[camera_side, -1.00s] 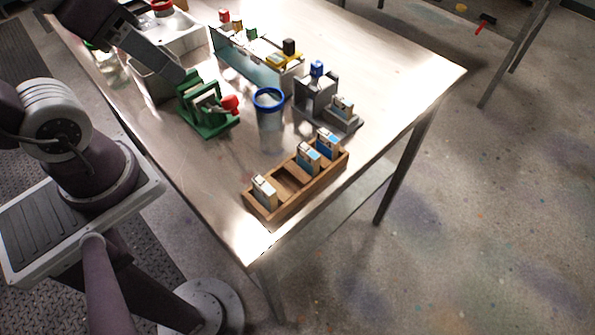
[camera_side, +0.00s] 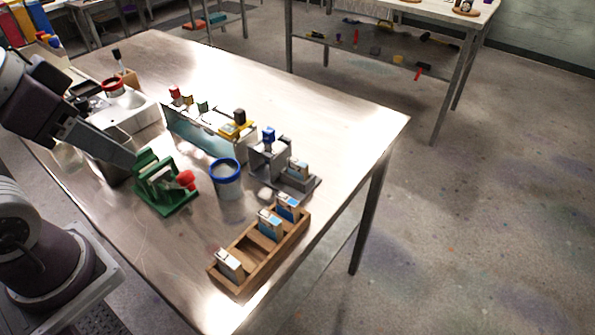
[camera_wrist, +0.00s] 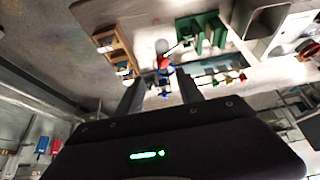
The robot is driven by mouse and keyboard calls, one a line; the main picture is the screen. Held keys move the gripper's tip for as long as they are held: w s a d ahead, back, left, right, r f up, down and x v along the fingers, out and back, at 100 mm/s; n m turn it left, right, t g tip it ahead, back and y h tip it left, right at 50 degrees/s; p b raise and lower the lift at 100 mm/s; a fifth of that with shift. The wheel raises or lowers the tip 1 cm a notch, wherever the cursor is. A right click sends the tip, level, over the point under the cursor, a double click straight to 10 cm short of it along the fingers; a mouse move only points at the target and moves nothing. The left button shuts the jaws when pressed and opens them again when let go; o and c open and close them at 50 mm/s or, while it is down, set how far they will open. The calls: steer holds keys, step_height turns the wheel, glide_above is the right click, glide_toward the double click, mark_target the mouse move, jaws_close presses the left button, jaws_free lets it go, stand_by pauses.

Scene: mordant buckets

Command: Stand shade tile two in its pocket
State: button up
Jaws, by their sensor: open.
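A wooden rack (camera_side: 262,262) stands near the table's front corner, with pale tiles in its pockets: one at the near end (camera_side: 229,265) and two toward the far end (camera_side: 269,224). The pocket between them is empty. Another tile (camera_side: 297,168) stands in a grey fixture (camera_side: 270,160). A green fixture (camera_side: 165,185) holds a pale slab, possibly a tile. I cannot read which tile is number two. My gripper (camera_wrist: 160,78) is open, with nothing visible between its fingers. In the side view it is beside and behind the green fixture; the fingertips are hard to make out.
A blue-rimmed bucket (camera_side: 227,180) stands between the green and grey fixtures. A teal trough (camera_side: 195,131) with coloured-handled items is behind. A white basin with a red-rimmed pot (camera_side: 114,87) stands at the back left. Bare tabletop lies at the right.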

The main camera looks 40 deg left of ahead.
steer(key=shift+c, duration=0.4)
steer(key=m+g, duration=0.6)
steer(key=m, duration=1.2)
glide_above(298, 161)
step_height(298, 161, down, 12)
steer(key=shift+r, duration=0.1)
step_height(298, 161, down, 7)
steer(key=shift+f, duration=0.15)
jaws_close()
